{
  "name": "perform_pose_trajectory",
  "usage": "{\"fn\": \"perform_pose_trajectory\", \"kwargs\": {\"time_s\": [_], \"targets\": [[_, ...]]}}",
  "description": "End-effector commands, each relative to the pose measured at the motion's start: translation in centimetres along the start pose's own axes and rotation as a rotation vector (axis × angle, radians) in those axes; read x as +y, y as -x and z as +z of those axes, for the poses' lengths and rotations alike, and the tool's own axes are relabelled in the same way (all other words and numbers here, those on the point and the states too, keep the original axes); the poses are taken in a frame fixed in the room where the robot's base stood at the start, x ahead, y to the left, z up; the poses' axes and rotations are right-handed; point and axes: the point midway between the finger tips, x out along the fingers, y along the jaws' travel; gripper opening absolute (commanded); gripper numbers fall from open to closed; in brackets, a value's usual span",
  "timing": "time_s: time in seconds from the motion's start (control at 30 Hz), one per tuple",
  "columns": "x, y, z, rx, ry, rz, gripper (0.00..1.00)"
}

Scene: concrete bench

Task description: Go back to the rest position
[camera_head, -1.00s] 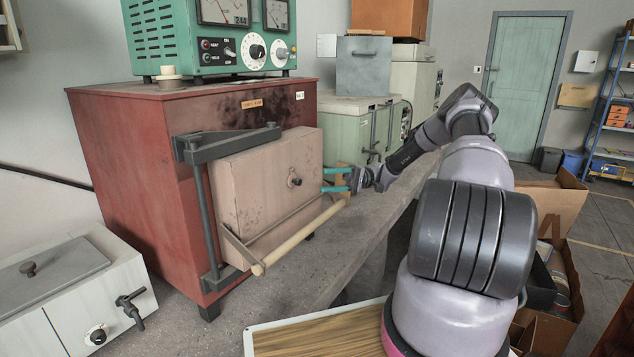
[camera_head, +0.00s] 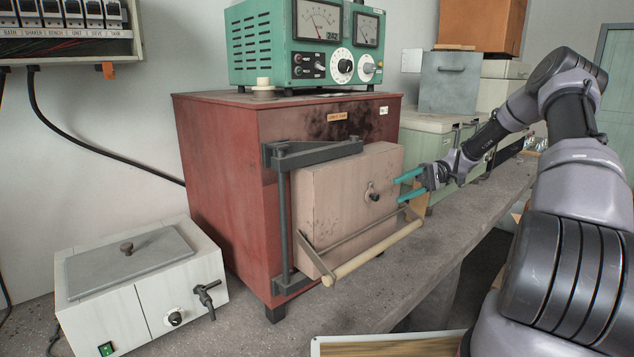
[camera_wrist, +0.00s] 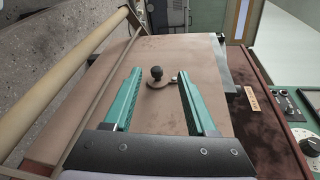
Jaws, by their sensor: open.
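My gripper (camera_head: 408,186) is open, with two teal fingers apart and nothing between them. In the head view its fingertips are close to the right edge of the furnace door (camera_head: 345,190), a thick beige slab. In the wrist view the gripper (camera_wrist: 157,95) faces the door (camera_wrist: 95,120). A small dark knob (camera_wrist: 157,72) on a round plate shows beyond and between the fingertips. Whether the fingers touch the door cannot be told. The pale handle bar (camera_head: 372,254) runs along the door's lower front. The door hangs on a dark hinge frame at the red furnace (camera_head: 222,165).
A green meter box (camera_head: 262,50) stands on the furnace. A white lidded bath (camera_head: 140,315) sits at the left. A grey box (camera_head: 449,85) and pale cabinets are behind my arm. The bench (camera_head: 470,215) is clear right of the door. A wood-topped board (camera_head: 390,346) lies at the bottom.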

Motion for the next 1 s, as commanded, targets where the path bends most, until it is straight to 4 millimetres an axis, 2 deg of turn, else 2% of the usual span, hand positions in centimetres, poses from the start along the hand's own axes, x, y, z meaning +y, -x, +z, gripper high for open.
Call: {"fn": "perform_pose_trajectory", "kwargs": {"time_s": [0.03,0.2,0.47,0.7,1.0], "targets": [[-1.4,-0.8,0.6,-0.011,-0.024,0.085,0.57],[-4.6,-2.8,2.9,0.0,-0.116,0.346,0.57],[-9.5,-4.7,7.2,0.124,-0.206,0.702,0.57],[-13.9,-5.9,12.1,0.34,-0.229,0.952,0.57],[-18.4,-7.2,19.1,0.702,-0.183,1.104,0.57]]}}
